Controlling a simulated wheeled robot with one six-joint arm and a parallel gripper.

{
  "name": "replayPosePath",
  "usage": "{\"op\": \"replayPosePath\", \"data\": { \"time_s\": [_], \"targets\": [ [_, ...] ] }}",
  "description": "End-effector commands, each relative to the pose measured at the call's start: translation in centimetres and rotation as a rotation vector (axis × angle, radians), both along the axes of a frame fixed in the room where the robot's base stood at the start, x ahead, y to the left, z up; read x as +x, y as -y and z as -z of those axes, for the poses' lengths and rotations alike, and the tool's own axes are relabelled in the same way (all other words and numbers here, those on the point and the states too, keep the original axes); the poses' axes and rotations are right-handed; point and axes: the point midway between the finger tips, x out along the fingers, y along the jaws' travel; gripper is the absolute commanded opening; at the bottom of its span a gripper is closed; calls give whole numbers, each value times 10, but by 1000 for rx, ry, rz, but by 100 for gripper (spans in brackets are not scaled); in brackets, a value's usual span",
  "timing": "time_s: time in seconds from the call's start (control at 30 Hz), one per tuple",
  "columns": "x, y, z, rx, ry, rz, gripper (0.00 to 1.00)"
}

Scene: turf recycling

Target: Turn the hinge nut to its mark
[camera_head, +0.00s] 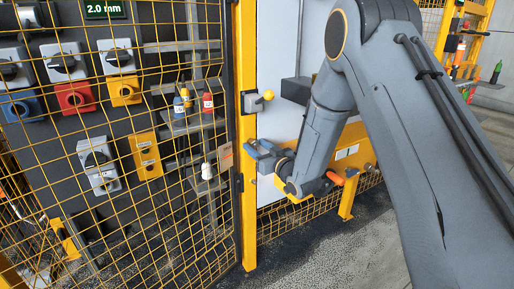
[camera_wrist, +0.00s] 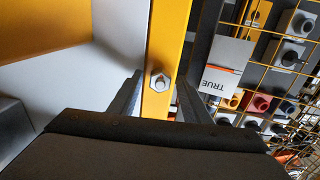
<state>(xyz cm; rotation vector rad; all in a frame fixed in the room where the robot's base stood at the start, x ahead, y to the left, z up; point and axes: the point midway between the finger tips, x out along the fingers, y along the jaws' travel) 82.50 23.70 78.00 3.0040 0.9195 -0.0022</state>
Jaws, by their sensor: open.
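The hinge nut (camera_wrist: 160,82) is a small silver hex nut on a yellow post (camera_wrist: 167,35). In the wrist view my gripper (camera_wrist: 158,88) is open, with one dark finger on each side of the nut. The fingers look apart from it; their exact distance from the post is hard to tell. A grey-white tag (camera_wrist: 219,79) reading "TRUE", upside down, with an orange line, sits right of the post. In the head view my gripper (camera_head: 262,154) is beside the yellow post (camera_head: 246,120), and the nut cannot be made out there.
Yellow wire mesh (camera_head: 120,190) stands left of the post, before a dark panel with switch boxes (camera_head: 68,62). Small bottles (camera_head: 207,103) stand on a shelf behind the mesh. Open floor (camera_head: 375,225) shows at lower right.

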Motion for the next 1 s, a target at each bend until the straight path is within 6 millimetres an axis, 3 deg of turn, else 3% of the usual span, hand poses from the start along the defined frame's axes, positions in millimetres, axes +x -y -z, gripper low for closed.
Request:
{"op": "replayPosePath", "data": {
  "time_s": [0.53, 1.0],
  "targets": [
    [-58, 40, 0, 0, -1, 2, 44],
    [-64, 44, 0, -4, -4, 3, 44]
  ]
}}
